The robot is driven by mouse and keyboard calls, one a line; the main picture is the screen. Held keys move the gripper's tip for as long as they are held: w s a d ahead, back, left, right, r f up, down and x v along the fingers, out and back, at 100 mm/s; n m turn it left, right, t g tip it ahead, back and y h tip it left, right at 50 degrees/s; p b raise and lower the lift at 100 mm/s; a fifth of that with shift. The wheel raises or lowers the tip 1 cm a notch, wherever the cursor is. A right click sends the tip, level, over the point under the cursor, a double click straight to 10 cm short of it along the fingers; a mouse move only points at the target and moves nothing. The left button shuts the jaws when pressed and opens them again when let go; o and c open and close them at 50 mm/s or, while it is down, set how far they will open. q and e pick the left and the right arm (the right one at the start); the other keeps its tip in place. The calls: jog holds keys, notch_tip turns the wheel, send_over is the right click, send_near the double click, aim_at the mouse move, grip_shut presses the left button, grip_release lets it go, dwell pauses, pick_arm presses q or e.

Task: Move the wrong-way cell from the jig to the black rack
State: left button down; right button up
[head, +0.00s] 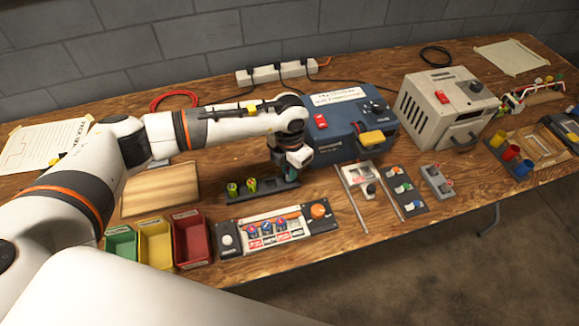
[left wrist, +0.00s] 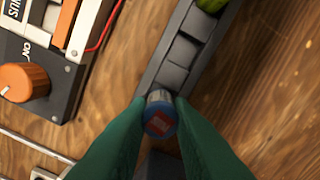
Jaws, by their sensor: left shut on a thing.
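My left gripper (left wrist: 160,118) is shut on a cell (left wrist: 160,116) with a blue and red end, at the rack's near end. I cannot tell whether the cell touches the rack. My right gripper is not seen.
Green, yellow and red bins (head: 192,243) stand left of the jig. A blue charger box (head: 340,135) is close behind my left gripper. A metal-railed tool (head: 352,190) and a switch panel (head: 403,190) lie to the right.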

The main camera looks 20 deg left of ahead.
pick_arm(q)
jog(key=shift+f+b, duration=0.6)
jog(key=shift+f, duration=0.15)
dwell(0.6)
jog(key=c, duration=1.2)
grip_release()
jog(key=shift+r, duration=0.15)
jog(key=shift+r+p, duration=2.3)
jog(key=shift+r, duration=1.15)
